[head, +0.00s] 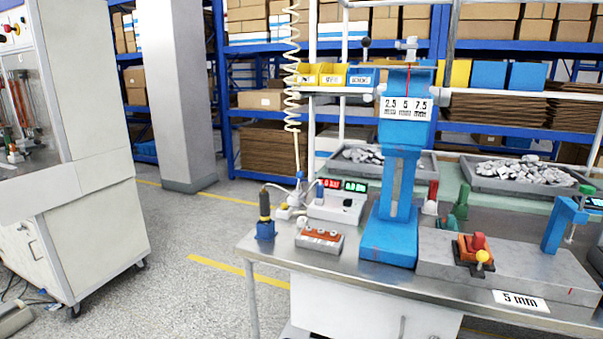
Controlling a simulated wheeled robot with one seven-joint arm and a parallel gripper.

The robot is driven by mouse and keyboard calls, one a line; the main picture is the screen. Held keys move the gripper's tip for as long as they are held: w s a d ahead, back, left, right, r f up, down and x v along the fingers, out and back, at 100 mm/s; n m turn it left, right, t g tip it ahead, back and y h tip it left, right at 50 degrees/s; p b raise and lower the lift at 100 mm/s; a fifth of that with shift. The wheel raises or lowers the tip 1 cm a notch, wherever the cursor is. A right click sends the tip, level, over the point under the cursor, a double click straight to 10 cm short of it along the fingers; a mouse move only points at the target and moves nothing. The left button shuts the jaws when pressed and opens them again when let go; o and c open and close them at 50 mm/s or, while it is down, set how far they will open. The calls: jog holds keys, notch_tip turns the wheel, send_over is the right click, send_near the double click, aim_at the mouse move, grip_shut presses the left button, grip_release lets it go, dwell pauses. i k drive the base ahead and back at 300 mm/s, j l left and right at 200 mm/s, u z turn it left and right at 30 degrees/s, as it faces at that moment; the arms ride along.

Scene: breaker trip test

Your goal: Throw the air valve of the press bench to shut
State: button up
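The press bench is a steel-topped table (345,273) at the right in the head view. A tall blue press (388,247) stands on it, with a plate marked 2.5, 5 and 7.5 mm. A white coiled hose (292,70) hangs down to small pale fittings (299,196) at the table's back left. These fittings may hold the air valve, but its handle position is too small to tell. An orange block with a red top and a yellow knob (474,252) sits on a grey slab right of the press. My gripper is not in view.
A grey box with red and green displays (337,204), an orange-topped button box (320,240) and a blue-based dark bottle (265,222) stand left of the press. Grey parts trays (515,187) lie behind. A white cabinet (78,150) stands left; the floor between is clear.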

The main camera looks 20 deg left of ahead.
aim_at(300, 175)
jog(key=i+j+u, duration=0.15)
jog(key=u, duration=0.3)
jog(key=i+j+u, duration=0.2)
jog(key=u, duration=0.2)
jog(key=i+j+u, duration=0.1)
jog(key=i+j, duration=0.15)
jog(key=i, duration=0.2)
jog(key=i+j+u, duration=0.1)
jog(key=i, duration=0.3)
jog(key=i+j+u, duration=0.1)
jog(key=i+j, duration=0.2)
jog(key=i, duration=0.15)
jog(key=i+j+u, duration=0.1)
jog(key=i, duration=0.4)
